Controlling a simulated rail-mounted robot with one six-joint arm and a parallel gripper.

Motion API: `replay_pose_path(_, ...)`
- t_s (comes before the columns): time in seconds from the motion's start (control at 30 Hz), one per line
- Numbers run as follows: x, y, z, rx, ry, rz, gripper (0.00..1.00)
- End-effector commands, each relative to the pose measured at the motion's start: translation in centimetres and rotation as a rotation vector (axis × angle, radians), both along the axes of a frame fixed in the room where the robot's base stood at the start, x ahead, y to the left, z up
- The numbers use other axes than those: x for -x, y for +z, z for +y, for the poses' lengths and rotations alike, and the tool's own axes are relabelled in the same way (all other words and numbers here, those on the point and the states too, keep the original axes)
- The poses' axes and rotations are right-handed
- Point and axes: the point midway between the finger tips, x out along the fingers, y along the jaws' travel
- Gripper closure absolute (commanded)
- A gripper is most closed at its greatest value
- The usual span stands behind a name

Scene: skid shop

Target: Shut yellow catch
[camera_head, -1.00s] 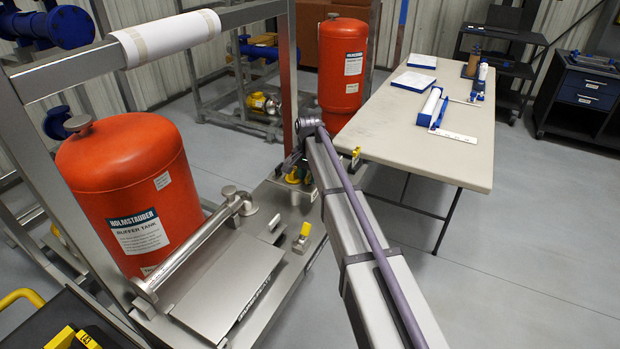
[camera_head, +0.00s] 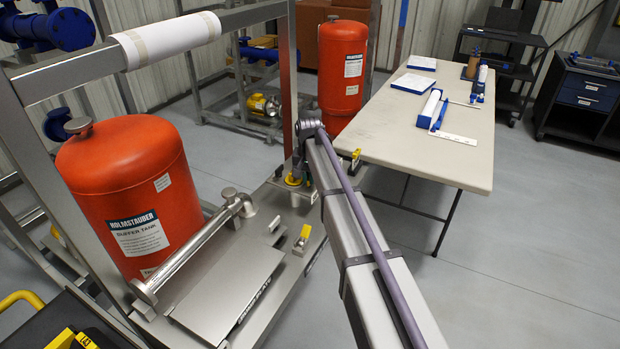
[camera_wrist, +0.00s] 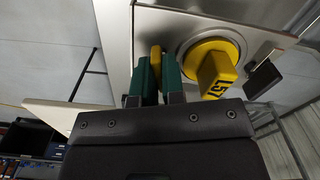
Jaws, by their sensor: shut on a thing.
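In the wrist view, my gripper (camera_wrist: 157,85) has its two green fingers closed on a narrow yellow piece (camera_wrist: 155,57). This piece looks like the yellow catch, but its lower part is hidden between the fingers. Right beside it, a yellow knob (camera_wrist: 216,72) with dark lettering sits on a round yellow base on a metal plate (camera_wrist: 160,24). In the head view, my gripper is small and mostly hidden at the far end of my arm. A round yellow part (camera_head: 293,180) shows there on the skid. Another small yellow-tipped fitting (camera_head: 305,231) stands nearer on the skid deck.
A red buffer tank (camera_head: 125,190) and a metal frame stand left of my arm. A second red tank (camera_head: 342,75) stands behind. A pale table (camera_head: 450,150) with several blue and white items is at right. A dark block (camera_wrist: 262,80) sits beside the knob.

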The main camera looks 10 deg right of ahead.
Motion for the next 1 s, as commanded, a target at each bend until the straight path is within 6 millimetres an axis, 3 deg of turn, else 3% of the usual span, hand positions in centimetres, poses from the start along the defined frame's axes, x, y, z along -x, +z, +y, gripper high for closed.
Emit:
replay_pose_path(0.17,0.00,0.00,0.00,0.000,0.246,0.000,1.00)
replay_pose_path(0.43,0.00,0.00,0.00,0.000,0.284,0.000,1.00)
replay_pose_path(0.6,0.00,0.00,0.00,0.000,0.529,0.000,1.00)
replay_pose_path(0.87,0.00,0.00,0.00,0.000,0.568,0.000,1.00)
replay_pose_path(1.0,0.00,0.00,0.00,0.000,0.749,0.000,1.00)
